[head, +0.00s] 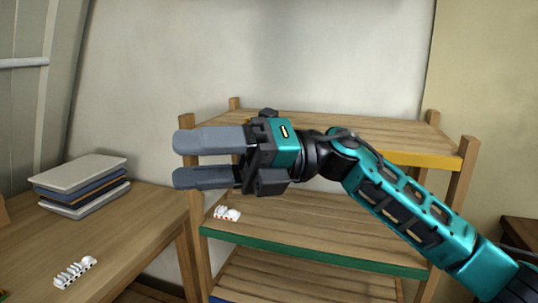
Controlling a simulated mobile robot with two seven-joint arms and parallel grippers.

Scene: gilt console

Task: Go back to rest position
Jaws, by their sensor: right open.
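My right gripper (205,159) is in the middle of the head view, with its arm coming in from the lower right. Its two grey fingers point left and are parted, with nothing between them. It is in front of a wooden shelf unit and hides part of its left side. My left gripper is not in the view.
The shelf unit (330,222) has several wooden boards with coloured front edges. A small white object (227,214) lies on its middle board. Another white object (75,272) and a stack of books (82,186) are on the wooden table (140,222) at left.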

